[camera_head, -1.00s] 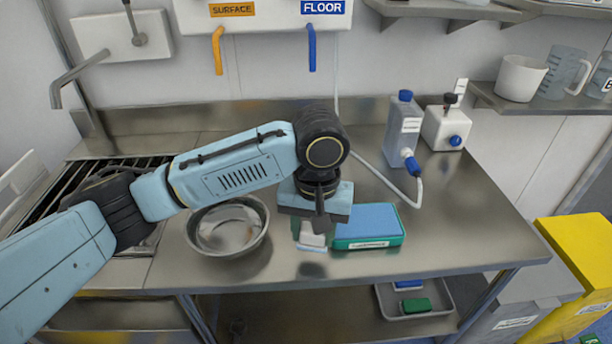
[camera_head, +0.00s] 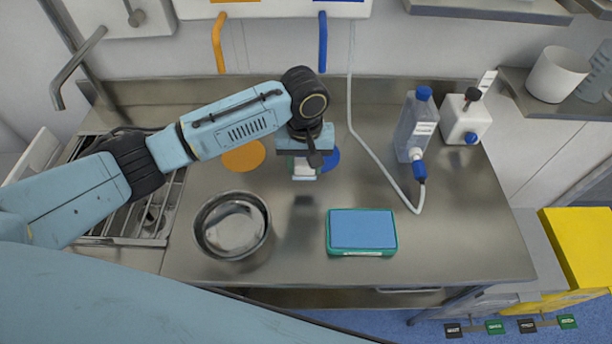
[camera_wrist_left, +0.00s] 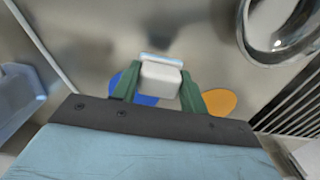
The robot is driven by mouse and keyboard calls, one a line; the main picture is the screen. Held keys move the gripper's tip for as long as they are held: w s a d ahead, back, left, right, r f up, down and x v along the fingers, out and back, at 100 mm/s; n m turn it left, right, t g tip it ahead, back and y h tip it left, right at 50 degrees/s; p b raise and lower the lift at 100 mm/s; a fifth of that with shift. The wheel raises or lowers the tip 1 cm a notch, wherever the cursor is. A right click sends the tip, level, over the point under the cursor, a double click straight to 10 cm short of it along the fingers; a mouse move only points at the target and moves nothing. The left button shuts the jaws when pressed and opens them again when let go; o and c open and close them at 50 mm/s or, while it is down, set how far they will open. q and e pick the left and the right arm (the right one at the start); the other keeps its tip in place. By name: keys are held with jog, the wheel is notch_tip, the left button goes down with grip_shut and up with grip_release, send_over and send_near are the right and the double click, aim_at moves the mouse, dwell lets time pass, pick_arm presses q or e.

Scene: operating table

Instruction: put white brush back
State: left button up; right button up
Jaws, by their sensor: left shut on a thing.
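My left gripper (camera_head: 305,168) is shut on the white brush (camera_head: 303,172) and holds it above the steel counter, toward the back wall. In the left wrist view, the white brush (camera_wrist_left: 160,77) sits between the two green fingers of the left gripper (camera_wrist_left: 157,88), with a pale bluish edge at its far end. An orange disc (camera_head: 244,155) and a blue disc (camera_head: 329,159) lie on the counter behind and beside it. The blue disc is partly hidden by the gripper and brush. My right gripper is not in view.
A steel bowl (camera_head: 232,225) stands front left, and a green tray with a blue pad (camera_head: 362,230) front right. A clear bottle (camera_head: 416,125) with a hose and a white canister (camera_head: 465,118) stand at back right. A sink drainer (camera_head: 130,195) is at left.

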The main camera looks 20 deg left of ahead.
aim_at(305, 163)
pick_arm(q)
notch_tip(305, 163, down, 2)
jog(key=shift+f, duration=0.1)
notch_tip(305, 163, down, 4)
jog(key=shift+r+b, duration=0.15)
jog(key=shift+b, duration=0.15)
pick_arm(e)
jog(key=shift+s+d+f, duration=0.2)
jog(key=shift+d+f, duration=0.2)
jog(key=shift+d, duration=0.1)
pick_arm(q)
jog(key=o, duration=0.9)
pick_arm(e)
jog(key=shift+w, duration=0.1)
pick_arm(q)
notch_tip(305, 163, up, 12)
jog(key=shift+r+p, duration=0.1)
jog(key=shift+p, duration=0.65)
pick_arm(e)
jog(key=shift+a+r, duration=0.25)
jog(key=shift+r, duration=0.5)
